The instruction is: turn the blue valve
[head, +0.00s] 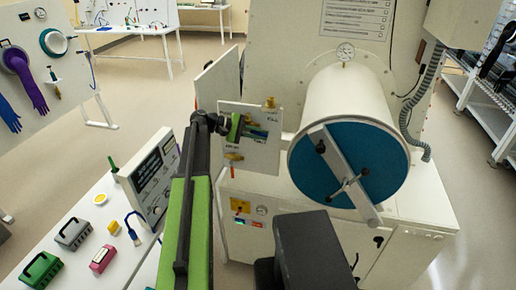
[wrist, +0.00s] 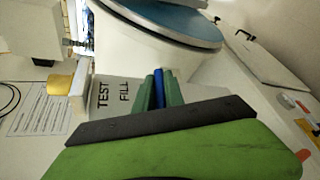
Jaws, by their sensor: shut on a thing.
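The blue valve handle (wrist: 159,88) shows as a narrow blue strip beside the words TEST and FILL in the wrist view. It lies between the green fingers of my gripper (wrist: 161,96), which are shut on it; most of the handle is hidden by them. In the head view, a little blue (head: 258,133) shows at the white valve panel (head: 262,157), just right of my gripper (head: 245,129). The handle's exact angle is hard to tell.
The large white cylinder with a blue round door (head: 308,180) stands right of the valve panel. A white bench (head: 130,258) with several small items is at left.

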